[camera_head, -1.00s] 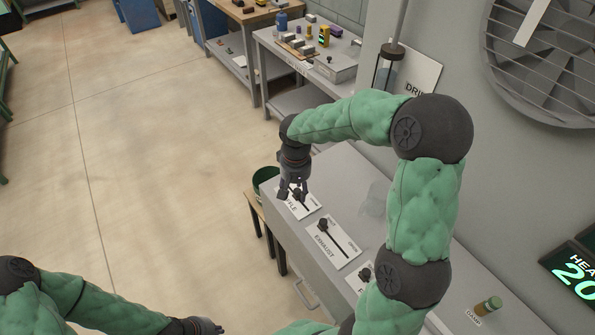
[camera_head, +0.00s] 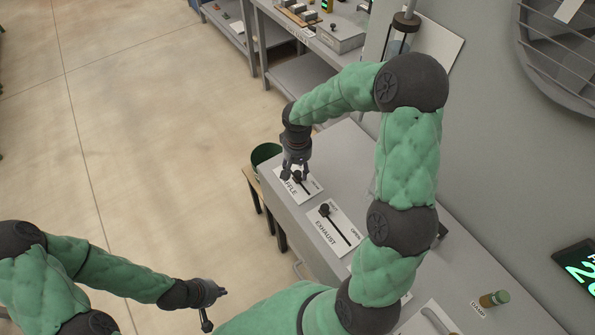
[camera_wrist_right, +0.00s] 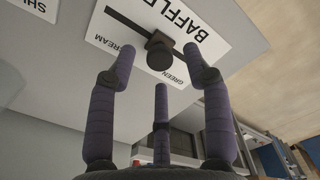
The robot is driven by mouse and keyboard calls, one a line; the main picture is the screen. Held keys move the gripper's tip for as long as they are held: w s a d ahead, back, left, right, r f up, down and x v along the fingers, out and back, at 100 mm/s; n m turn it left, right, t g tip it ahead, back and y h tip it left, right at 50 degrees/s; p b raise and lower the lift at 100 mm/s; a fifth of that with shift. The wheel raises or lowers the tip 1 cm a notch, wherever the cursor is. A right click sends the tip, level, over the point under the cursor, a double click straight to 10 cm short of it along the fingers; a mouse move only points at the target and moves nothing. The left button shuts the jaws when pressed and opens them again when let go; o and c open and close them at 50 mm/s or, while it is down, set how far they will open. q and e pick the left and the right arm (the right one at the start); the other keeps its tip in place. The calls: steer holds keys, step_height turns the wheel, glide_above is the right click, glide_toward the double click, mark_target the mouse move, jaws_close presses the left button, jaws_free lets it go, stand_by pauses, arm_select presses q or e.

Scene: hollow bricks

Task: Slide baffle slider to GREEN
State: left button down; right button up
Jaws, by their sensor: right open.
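The baffle panel (camera_head: 309,186) is a white plate on the grey bench, marked BAFFLE. It also shows from close up in the right wrist view (camera_wrist_right: 205,15), with GREEN and CREAM lettering beside a dark slot. The dark baffle slider knob (camera_wrist_right: 160,55) stands at the right part of the slot, near the word GREEN; its exact stop is hard to judge. My right gripper (camera_head: 294,174) is open over the panel, its fingers (camera_wrist_right: 162,75) around or just short of the knob; contact is unclear. My left gripper (camera_head: 213,305) hangs empty, fingers spread, away from the bench.
The EXHAUST panel (camera_head: 336,229) with its own slider lies just nearer on the bench (camera_head: 345,160). A green bin (camera_head: 266,153) stands beyond the bench's left edge. Open floor lies to the left.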

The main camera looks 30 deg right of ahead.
steer(key=shift+f, duration=0.8)
steer(key=shift+c, duration=0.2)
jaws_close()
steer(key=shift+w+a, duration=0.15)
steer(key=shift+w, duration=2.1)
steer(key=shift+o, duration=0.2)
jaws_free()
